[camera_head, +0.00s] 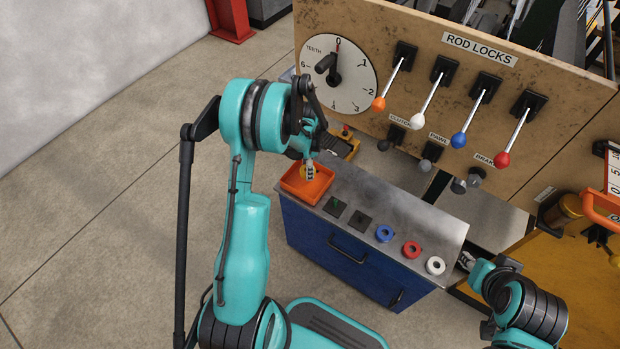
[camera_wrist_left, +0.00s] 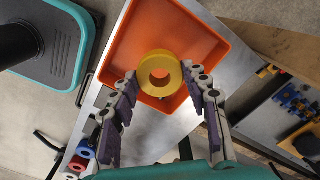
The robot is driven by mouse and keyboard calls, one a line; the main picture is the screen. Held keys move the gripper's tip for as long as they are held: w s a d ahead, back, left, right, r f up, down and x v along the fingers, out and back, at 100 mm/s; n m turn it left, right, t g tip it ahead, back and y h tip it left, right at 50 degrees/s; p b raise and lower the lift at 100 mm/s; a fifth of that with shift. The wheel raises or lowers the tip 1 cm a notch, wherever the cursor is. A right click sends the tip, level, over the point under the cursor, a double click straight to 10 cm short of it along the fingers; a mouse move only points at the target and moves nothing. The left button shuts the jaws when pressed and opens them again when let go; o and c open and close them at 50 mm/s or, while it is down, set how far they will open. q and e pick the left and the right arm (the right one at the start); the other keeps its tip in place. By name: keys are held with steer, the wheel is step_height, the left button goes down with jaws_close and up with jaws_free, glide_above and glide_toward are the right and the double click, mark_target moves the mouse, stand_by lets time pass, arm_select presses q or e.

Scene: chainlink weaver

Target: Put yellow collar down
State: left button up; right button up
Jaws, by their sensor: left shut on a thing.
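The yellow collar (camera_wrist_left: 147,63) is a ring with a round hole. It is between the fingertips of my left gripper (camera_head: 310,172), which is shut on it. Collar and fingertips are over the orange tray (camera_wrist_left: 119,62), inside its outline; I cannot tell whether the collar touches the tray floor. In the head view the orange tray (camera_head: 290,187) is at the far left end of the bench top, and the gripper mostly hides the collar. My right gripper (camera_head: 466,260) is at the bench's right end, mostly hidden behind its arm.
Blue (camera_head: 384,233), red (camera_head: 411,249) and white (camera_head: 435,265) collars lie in a row on the bench (camera_head: 395,212). Behind stands a board (camera_head: 400,25) with a dial and coloured rod-lock levers.

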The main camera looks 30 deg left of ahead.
mark_target(308, 183)
arm_select(q)
step_height(308, 183, down, 3)
steer(key=shift+a+r+b, duration=0.1)
steer(key=shift+r+b, duration=0.1)
steer(key=shift+b, duration=0.15)
step_height(308, 183, down, 3)
steer(key=shift+f+b, duration=0.1)
steer(key=shift+b, duration=0.6)
steer(key=o, duration=1.4)
